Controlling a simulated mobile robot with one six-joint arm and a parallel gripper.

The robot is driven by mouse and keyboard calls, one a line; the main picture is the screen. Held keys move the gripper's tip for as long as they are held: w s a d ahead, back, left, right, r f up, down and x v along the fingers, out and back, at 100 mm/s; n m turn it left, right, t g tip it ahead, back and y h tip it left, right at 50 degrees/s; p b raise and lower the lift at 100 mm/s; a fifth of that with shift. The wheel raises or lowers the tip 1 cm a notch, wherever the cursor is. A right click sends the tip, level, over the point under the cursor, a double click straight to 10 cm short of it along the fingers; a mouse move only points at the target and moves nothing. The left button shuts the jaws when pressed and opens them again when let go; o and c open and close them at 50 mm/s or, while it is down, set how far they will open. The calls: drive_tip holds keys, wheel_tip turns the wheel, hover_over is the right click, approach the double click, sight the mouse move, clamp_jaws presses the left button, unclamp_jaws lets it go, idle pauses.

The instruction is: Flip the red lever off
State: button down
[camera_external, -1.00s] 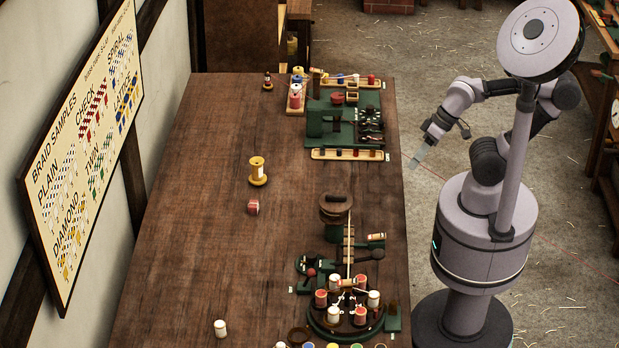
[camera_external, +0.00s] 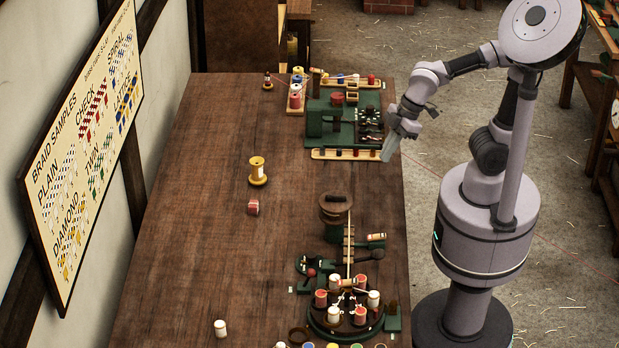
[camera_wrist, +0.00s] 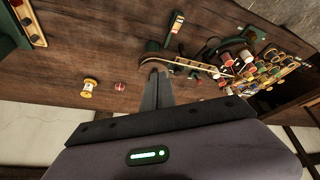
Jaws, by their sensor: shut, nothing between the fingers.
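A small red knob (camera_external: 311,272), which looks like the red lever's end, sits on a green base beside the round braiding machine (camera_external: 322,330) at the table's near right. Its exact tilt is too small to tell. My gripper (camera_external: 387,155) is shut and empty, above the table's right edge, beside the far green machine (camera_external: 323,120) and well away from the red knob. In the wrist view my gripper's fingers (camera_wrist: 158,88) are together, with nothing between them.
A yellow spool (camera_external: 257,172) and a red-and-white bobbin (camera_external: 253,207) stand mid-table. A white spool (camera_external: 220,328) is at the near left. A wooden bobbin rack (camera_external: 348,154) lies in front of the far machine. The table's left half (camera_external: 190,230) is mostly clear.

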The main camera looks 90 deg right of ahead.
drive_tip(key=w+a+n+g+p, duration=0.1)
drive_tip(key=w+a+n+p, duration=0.3)
drive_tip(key=w+a+n, duration=0.6)
drive_tip(key=n+g+h+p, duration=0.1)
drive_tip(key=n+p, duration=0.4)
drive_tip(key=n, duration=1.3)
approach(308, 279)
drive_tip(key=s+r, duration=0.3)
drive_tip(key=shift+s+a+r, duration=0.1)
drive_tip(key=shift+s+a, duration=0.05)
drive_tip(key=shift+s, duration=0.1)
drive_tip(key=b+x, duration=0.2)
drive_tip(key=x, duration=0.3)
drive_tip(key=b+x, duration=0.2)
drive_tip(key=x, duration=0.3)
drive_tip(key=shift+s+d, duration=0.1)
drive_tip(key=shift+d, duration=0.1)
drive_tip(key=shift+r+p, duration=0.15)
drive_tip(key=shift+p, duration=0.2)
